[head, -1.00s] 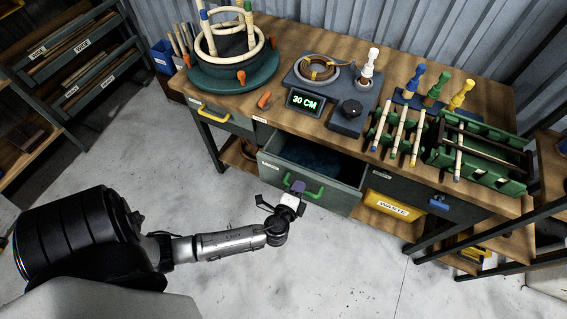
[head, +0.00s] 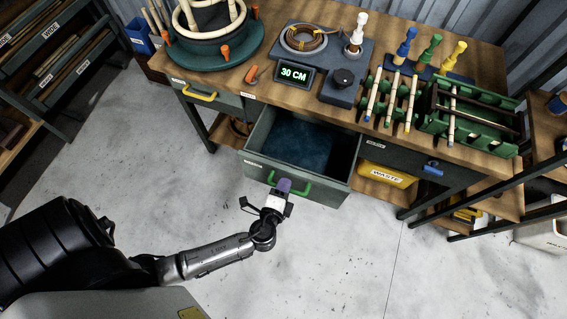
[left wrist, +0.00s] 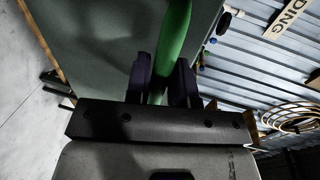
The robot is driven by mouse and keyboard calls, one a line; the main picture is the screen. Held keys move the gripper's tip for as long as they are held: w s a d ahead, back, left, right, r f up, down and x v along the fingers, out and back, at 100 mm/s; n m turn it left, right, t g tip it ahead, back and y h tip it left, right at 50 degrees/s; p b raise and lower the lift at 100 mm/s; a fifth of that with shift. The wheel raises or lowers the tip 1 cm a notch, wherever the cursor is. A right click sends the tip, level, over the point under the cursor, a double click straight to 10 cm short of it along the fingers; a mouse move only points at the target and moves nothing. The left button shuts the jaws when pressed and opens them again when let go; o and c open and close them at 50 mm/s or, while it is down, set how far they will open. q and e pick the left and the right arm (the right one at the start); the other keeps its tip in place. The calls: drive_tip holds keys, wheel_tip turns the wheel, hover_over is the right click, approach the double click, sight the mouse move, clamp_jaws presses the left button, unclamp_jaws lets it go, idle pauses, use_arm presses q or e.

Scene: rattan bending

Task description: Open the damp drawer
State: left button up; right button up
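The damp drawer (head: 328,197) is the middle grey-green drawer under the bench top. It stands pulled out, with a dark blue lining (head: 307,142) visible inside. Its label is too small to read. Its green handle (head: 303,190) is on the front face. My left gripper (head: 283,186) is at the left part of this handle. In the left wrist view, the green handle (left wrist: 178,28) passes between the two dark fingers of my left gripper (left wrist: 162,78), which are closed around it. My right gripper is not in view.
A left drawer with a yellow handle (head: 201,95) and a right one with a blue handle (head: 433,170) are closed. A yellow waste bin (head: 387,175) sits below. The floor in front is clear.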

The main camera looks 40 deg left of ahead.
use_arm(q)
drive_tip(key=o, duration=0.3)
drive_tip(key=shift+p+v, duration=0.35)
drive_tip(key=shift+v, duration=6.55)
drive_tip(key=shift+f, duration=0.1)
